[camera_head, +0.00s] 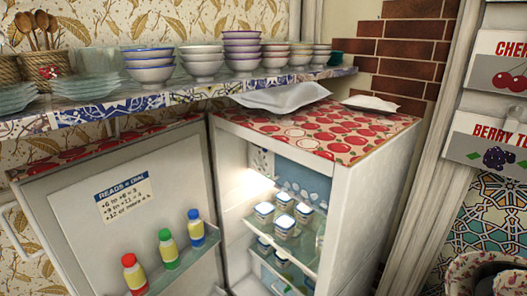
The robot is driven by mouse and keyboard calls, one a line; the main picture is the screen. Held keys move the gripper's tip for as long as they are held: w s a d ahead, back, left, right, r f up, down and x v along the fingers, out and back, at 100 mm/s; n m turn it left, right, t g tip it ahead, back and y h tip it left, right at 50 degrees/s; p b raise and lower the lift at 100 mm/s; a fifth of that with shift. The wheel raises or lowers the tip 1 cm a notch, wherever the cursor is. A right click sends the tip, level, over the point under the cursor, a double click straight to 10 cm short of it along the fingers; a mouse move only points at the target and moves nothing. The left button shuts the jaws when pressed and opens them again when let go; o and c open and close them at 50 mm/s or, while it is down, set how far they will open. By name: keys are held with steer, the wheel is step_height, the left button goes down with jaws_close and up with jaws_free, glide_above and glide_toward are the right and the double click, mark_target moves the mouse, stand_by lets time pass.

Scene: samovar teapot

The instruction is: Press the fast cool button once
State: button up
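The small white fridge (366,205) stands under a shelf with its door (72,238) swung open to the left. A lit interior shows, with a blue-patterned back panel (302,180). No fast cool button can be made out; the upper inside is partly hidden by the fridge top, and details there are too small to tell. My gripper is not in view.
Several small jars (285,224) stand on the fridge shelves. Red, green and blue-capped bottles (168,250) stand along the door. Stacked bowls (203,62) fill the shelf above. White cloths (283,97) lie on the fridge top. A patterned round vessel (462,272) is at the lower right.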

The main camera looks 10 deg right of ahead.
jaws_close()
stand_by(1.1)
